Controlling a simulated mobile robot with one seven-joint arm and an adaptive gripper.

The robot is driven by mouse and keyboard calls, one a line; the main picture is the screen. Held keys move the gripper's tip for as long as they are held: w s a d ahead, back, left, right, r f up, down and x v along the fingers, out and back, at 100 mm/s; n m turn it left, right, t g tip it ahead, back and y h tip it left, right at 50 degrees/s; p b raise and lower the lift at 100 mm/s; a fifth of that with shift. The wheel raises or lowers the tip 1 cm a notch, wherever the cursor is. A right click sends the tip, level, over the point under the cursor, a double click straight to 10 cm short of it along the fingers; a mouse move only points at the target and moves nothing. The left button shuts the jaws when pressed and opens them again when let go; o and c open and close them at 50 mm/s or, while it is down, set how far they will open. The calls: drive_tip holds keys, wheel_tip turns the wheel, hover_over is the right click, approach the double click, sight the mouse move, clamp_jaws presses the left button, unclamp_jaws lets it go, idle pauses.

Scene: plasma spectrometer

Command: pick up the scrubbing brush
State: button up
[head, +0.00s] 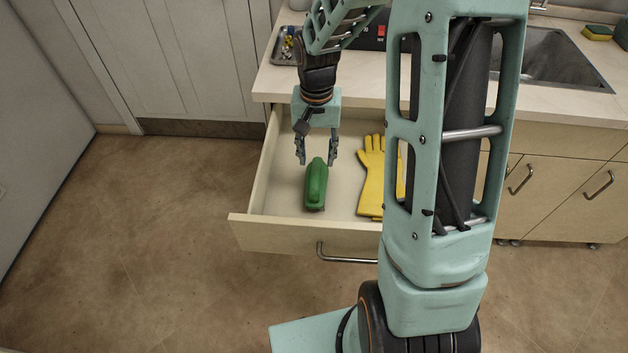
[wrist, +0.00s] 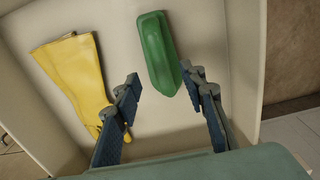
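The scrubbing brush (head: 316,184) is a long green block lying in the open drawer (head: 277,227), towards its left side. In the wrist view the brush (wrist: 158,52) lies on the pale drawer floor, beyond and between the two fingers, nearer the right one. My gripper (head: 317,163) points down above the drawer, at the back end of the brush. In the wrist view my gripper (wrist: 166,118) is open with its fingers wide apart and nothing between the tips. The brush's underside is hidden.
A yellow rubber glove (head: 371,178) lies in the drawer right of the brush, partly hidden by my arm. The drawer walls (wrist: 245,70) stand close around my gripper. The counter (head: 275,85) holds a metal tray (head: 285,47) and a sink (head: 550,62).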

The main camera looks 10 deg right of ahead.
sight(316, 172)
wheel_tip(316, 172, down, 7)
drive_tip(key=shift+s+f+b, duration=0.1)
drive_tip(key=shift+f+b, duration=0.05)
drive_tip(key=shift+b, duration=0.15)
clamp_jaws()
idle(0.4)
